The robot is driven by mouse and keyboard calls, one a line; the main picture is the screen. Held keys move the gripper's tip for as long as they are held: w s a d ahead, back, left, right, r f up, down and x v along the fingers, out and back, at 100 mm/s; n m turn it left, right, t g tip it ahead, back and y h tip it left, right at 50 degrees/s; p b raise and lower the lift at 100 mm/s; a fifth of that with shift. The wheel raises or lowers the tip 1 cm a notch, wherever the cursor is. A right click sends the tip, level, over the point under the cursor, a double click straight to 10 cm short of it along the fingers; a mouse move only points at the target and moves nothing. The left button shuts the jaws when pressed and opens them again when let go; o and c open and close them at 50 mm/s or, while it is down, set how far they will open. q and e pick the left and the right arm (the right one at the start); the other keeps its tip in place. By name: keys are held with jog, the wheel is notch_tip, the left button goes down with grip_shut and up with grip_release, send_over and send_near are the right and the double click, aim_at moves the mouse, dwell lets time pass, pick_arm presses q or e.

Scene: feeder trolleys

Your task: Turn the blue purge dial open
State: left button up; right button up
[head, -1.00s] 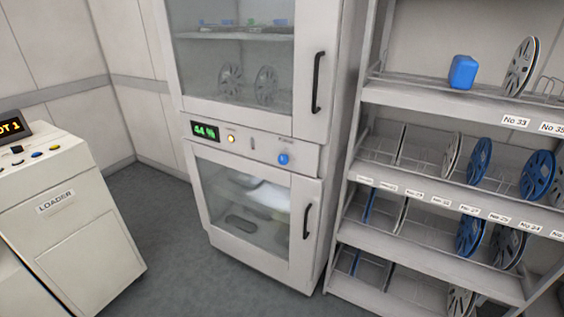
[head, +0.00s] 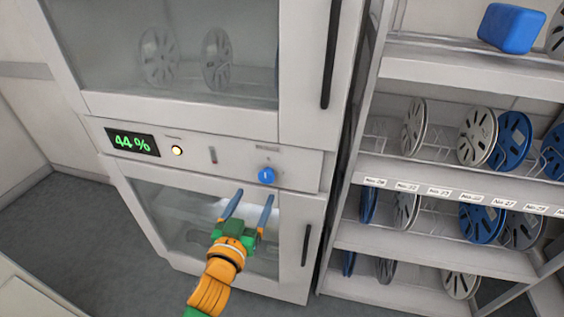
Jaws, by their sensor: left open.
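The blue purge dial (head: 266,175) sits on the light grey control panel (head: 226,157) of the cabinet, at the panel's right part. My left gripper (head: 252,196) has an orange and green wrist and two blue-grey fingers. It is open and empty, with its fingers spread and pointing up toward the panel. In the picture it lies just below and left of the dial, in front of the lower glass door, apart from the dial. The dial's pointer mark is too small to read. My right gripper is not in view.
Black door handles (head: 331,55) stand above and below the panel's right end. A reel shelf (head: 450,170) with a blue block (head: 511,27) stands close on the right.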

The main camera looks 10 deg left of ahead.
aim_at(265, 177)
pick_arm(q)
jog(key=w+r, duration=0.1)
jog(key=w+d+r, duration=0.1)
jog(key=shift+w+d+r+p, duration=0.1)
jog(key=shift+w+r+p, duration=0.05)
jog(key=shift+w+p, duration=0.25)
jog(key=w, duration=0.2)
jog(key=shift+w+d+f, duration=0.15)
jog(key=shift+w+f, duration=0.1)
jog(key=shift+w, duration=0.15)
jog(key=shift+w+f, duration=0.1)
jog(key=shift+w, duration=0.05)
jog(key=c, duration=0.3)
jog(key=shift+s, duration=0.2)
grip_shut()
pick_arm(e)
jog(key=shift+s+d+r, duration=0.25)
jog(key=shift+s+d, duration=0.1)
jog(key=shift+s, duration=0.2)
